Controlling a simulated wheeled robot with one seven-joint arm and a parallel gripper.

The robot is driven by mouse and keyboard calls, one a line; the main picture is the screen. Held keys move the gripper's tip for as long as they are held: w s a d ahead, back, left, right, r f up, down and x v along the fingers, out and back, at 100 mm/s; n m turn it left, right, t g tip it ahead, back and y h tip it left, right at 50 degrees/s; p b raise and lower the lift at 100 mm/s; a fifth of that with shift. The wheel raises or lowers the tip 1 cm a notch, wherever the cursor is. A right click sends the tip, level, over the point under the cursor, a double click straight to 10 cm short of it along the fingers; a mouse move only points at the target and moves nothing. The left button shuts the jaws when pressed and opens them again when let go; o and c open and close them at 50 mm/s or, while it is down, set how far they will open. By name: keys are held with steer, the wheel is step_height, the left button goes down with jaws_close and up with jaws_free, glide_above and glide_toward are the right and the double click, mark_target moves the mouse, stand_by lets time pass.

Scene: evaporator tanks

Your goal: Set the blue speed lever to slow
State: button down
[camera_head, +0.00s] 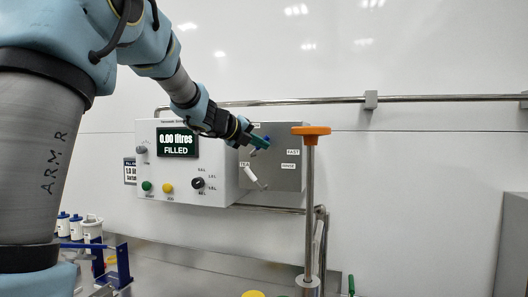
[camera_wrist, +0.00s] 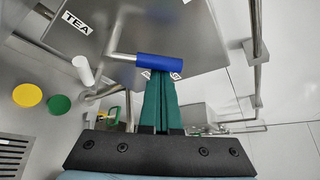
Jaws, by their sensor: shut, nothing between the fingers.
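The blue speed lever (camera_wrist: 160,61) has a blue cylindrical grip on a metal rod, which points left in the wrist view. Its blue end (camera_head: 267,138) shows beside my gripper in the head view. My gripper (camera_wrist: 159,74) has green fingers pressed together, with nothing between them. The fingertips lie at the blue grip's lower side in the wrist view; I cannot tell whether they touch. In the head view my gripper (camera_head: 259,142) is in front of the grey panel (camera_head: 272,181). A FAST label (camera_head: 293,152) is on the panel's right side. No slow label is readable.
A white-gripped lever (camera_head: 250,174) sits below, near the TEA and RINSE labels; it also shows in the wrist view (camera_wrist: 83,70). Left is a control box (camera_head: 178,183) reading 0.00 litres, FILLED. A rail (camera_head: 440,97) runs along the wall.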

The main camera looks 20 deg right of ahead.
steer(key=shift+w+a+r+n+h+b, duration=0.35)
steer(key=shift+w+a+n+h+b, duration=0.15)
steer(key=shift+n+h+b, duration=0.4)
steer(key=shift+w+a+r+n+h+b, duration=0.35)
steer(key=shift+a+n+h+b, duration=0.25)
steer(key=shift+n, duration=0.55)
steer(key=shift+w+a+r+n+h+b, duration=0.3)
steer(key=shift+w+a+n+h+b, duration=0.15)
steer(key=shift+n+h+b, duration=0.45)
steer(key=shift+n, duration=0.25)
